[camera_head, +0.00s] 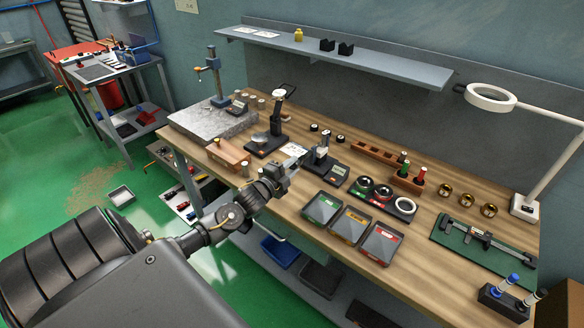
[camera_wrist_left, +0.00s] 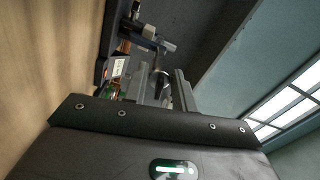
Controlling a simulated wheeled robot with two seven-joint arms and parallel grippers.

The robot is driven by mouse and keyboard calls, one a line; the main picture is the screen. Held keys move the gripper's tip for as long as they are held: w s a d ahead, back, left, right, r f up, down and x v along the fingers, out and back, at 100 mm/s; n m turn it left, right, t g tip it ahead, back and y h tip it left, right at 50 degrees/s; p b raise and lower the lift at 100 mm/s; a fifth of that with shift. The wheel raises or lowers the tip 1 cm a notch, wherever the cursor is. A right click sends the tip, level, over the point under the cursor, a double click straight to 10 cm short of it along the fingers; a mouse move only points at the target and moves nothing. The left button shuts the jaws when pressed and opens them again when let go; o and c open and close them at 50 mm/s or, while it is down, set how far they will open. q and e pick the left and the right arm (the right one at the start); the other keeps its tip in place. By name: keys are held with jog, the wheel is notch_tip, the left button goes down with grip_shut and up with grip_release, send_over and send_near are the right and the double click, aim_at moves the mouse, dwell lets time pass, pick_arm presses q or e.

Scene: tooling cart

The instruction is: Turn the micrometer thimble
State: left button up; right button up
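The micrometer (camera_head: 323,141) sits in a small dark stand near the middle of the wooden bench. In the left wrist view the micrometer and its stand (camera_wrist_left: 146,38) show beyond my fingers, upper centre. My left gripper (camera_head: 297,155) reaches in from the left, just left of the micrometer. In the left wrist view its two grey fingers (camera_wrist_left: 167,84) stand apart with a gap between them. A dark rounded part shows at this gap; I cannot tell whether it is the thimble or whether the fingers touch it. My right gripper is not in view.
A black gauge stand (camera_head: 267,142) and a granite plate (camera_head: 210,123) stand to the left. Three sorting trays (camera_head: 322,207) lie toward the front edge. Ring gauges and a wooden block (camera_head: 378,156) are to the right. A shelf (camera_head: 350,62) hangs behind.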

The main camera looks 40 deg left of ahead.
pick_arm(q)
jog(key=s+b, duration=0.2)
jog(key=s, duration=0.8)
jog(key=shift+s+b, duration=0.4)
jog(key=shift+d, duration=0.1)
dwell(0.9)
